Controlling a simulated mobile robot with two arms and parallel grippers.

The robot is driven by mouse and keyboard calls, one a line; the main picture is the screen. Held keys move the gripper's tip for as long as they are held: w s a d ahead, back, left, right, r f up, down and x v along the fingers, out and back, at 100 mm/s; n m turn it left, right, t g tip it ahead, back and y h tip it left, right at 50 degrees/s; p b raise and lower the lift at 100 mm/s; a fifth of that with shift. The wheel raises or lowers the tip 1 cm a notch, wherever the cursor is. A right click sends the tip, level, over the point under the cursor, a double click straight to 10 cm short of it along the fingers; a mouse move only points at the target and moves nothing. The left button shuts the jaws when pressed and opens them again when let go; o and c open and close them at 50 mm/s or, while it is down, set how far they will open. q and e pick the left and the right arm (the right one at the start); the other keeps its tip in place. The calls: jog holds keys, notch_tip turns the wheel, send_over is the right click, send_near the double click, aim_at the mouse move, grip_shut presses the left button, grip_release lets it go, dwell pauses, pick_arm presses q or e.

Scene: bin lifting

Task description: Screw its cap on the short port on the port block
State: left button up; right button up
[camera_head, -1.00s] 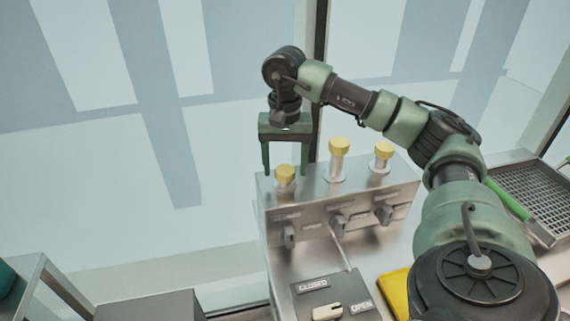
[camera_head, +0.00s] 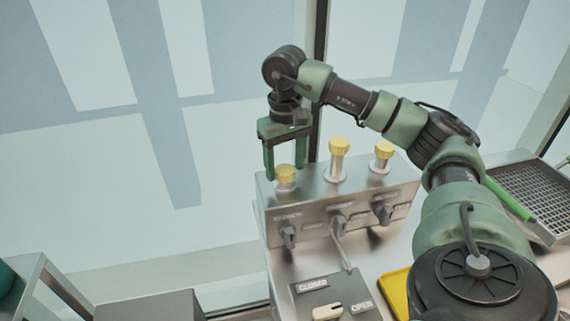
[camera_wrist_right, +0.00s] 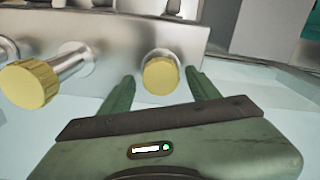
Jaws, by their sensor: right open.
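The port block (camera_head: 335,200) is a metal box with three upright ports on top. The short port at its left end carries a yellow ribbed cap (camera_head: 285,172), also seen in the right wrist view (camera_wrist_right: 160,76). Whether it is fully tightened cannot be told. My right gripper (camera_head: 286,170) points down over this cap, open. In the right wrist view its fingers (camera_wrist_right: 161,82) lie on either side of the cap, with gaps visible. My left gripper is not in view.
A tall port with a yellow cap (camera_head: 339,147) stands in the middle, and another capped port (camera_head: 383,150) stands at right. Dark handles (camera_head: 337,224) line the block's front. A CLOSED/OPEN switch panel (camera_head: 332,298) lies in front. A mesh tray (camera_head: 540,192) is at right.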

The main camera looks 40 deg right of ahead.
jog(key=c, duration=1.1)
jog(key=m, duration=0.5)
jog(key=shift+m+p, duration=0.4)
jog(key=m, duration=0.7)
jog(key=shift+p, duration=0.35)
jog(key=o, duration=1.1)
